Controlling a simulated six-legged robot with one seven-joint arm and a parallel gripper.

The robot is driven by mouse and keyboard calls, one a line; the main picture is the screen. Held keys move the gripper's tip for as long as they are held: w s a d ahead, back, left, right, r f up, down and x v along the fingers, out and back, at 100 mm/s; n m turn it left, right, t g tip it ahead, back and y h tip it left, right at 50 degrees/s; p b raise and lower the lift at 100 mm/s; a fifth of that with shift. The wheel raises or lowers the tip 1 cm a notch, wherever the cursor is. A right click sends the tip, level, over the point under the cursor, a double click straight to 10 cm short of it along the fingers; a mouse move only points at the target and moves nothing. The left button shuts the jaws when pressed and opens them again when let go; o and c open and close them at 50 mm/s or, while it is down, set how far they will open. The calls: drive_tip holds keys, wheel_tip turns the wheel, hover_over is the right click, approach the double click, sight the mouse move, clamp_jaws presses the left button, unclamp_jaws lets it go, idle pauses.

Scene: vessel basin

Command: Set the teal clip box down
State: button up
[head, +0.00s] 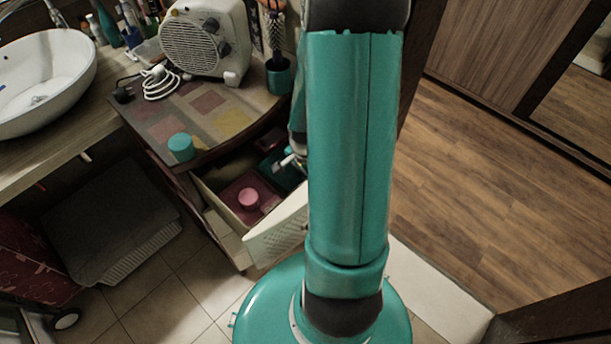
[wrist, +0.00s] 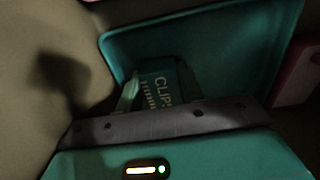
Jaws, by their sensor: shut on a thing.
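The teal clip box (wrist: 165,88), with pale "CLIPS" lettering, shows in the wrist view just past the edge of my gripper housing. My gripper (wrist: 152,92) is shut on it. A teal tray (wrist: 215,35) lies behind and around the box in that view. In the head view my gripper (head: 291,160) reaches into the open drawer (head: 212,192), over the teal tray (head: 286,178). My arm hides much of that spot, and I cannot make out the clip box there. I cannot tell whether the box touches the tray floor.
A pink tray (head: 236,206) with a round pink container (head: 249,198) sits beside the teal tray in the drawer. On the cabinet top stand a teal round container (head: 181,147), a fan heater (head: 205,40) and a teal cup with a brush (head: 279,75). A sink (head: 45,80) is at left.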

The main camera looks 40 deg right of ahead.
drive_tip(key=shift+f, duration=0.1)
drive_tip(key=o, duration=1)
drive_tip(key=shift+o, duration=0.2)
wheel_tip(320, 180, up, 12)
drive_tip(key=s+a+r+n+t, duration=0.3)
drive_tip(key=a+r+n+t, duration=0.2)
drive_tip(key=a+r+n, duration=1.2)
drive_tip(key=a+r, duration=0.4)
drive_tip(key=a, duration=0.1)
drive_tip(key=shift+a+r+t, duration=0.15)
drive_tip(key=shift+t, duration=0.15)
